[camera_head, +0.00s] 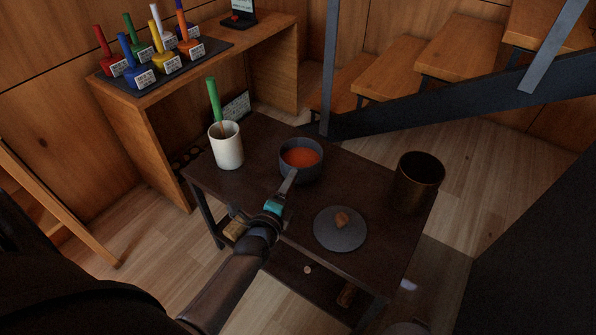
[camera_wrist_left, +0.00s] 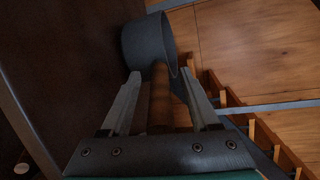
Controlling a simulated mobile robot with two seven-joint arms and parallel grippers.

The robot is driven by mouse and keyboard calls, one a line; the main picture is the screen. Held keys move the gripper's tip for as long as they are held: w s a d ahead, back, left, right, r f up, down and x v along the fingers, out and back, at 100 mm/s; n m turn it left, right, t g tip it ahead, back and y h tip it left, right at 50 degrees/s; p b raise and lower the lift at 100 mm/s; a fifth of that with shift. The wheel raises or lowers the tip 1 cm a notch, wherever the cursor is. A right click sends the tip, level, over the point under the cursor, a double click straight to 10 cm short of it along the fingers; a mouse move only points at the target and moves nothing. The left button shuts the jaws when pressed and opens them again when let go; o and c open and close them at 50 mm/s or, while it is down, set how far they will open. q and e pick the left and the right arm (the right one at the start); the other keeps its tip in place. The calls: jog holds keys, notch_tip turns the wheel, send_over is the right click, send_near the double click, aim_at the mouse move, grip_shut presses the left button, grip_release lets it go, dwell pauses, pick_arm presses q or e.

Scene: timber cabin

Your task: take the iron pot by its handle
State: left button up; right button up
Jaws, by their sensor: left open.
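The iron pot (camera_head: 301,174) is small, dark grey and round, with orange-red contents, and stands on the dark table (camera_head: 262,138). In the left wrist view the pot (camera_wrist_left: 146,45) is just beyond my fingertips, and its brown handle (camera_wrist_left: 160,98) points back between the two fingers. My left gripper (camera_head: 287,184) is open at the near side of the pot, with a finger on either side of the handle; it also shows in the left wrist view (camera_wrist_left: 161,84). I cannot tell whether either finger touches the handle. My right gripper is not in view.
A grey lid (camera_head: 331,238) with a brown knob lies right of my gripper. A dark brown canister (camera_head: 418,182) stands at the table's right end. A white cup (camera_head: 228,152) with a green-handled tool stands left of the pot. Stairs (camera_head: 391,77) rise behind the table.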

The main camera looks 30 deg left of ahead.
pick_arm(q)
grip_shut()
dwell(0.6)
dwell(0.8)
jog(key=shift+w+a+r, duration=0.1)
jog(key=shift+w+r, duration=0.1)
jog(key=shift+r, duration=0.1)
